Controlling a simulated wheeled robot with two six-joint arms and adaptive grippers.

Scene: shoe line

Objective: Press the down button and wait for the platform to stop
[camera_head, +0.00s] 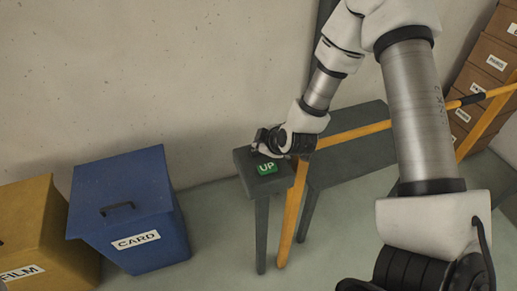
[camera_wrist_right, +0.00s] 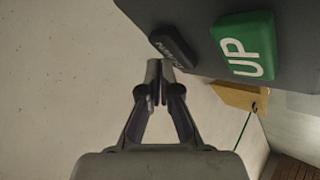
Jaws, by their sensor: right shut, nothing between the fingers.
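A dark grey button stand (camera_head: 284,178) carries a green UP button (camera_head: 267,168). The UP button also shows in the right wrist view (camera_wrist_right: 246,45). Beside it there is a dark button (camera_wrist_right: 172,47) with partly readable lettering, seemingly the down button. In the head view the gripper covers that spot. My right gripper (camera_head: 262,142) is shut and empty over the stand's far side. In the right wrist view its closed fingertips (camera_wrist_right: 159,68) are right by the dark button; I cannot tell whether they touch it. My left gripper is out of view. I cannot single out the platform with certainty.
A blue CARD bin (camera_head: 125,205) and a yellow FILM bin (camera_head: 30,225) stand to the left. A grey bench-like surface (camera_head: 355,160) with a yellow rail (camera_head: 362,130) lies behind my right arm. Brown labelled boxes (camera_head: 485,60) are stacked at the far right. A wall is close behind.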

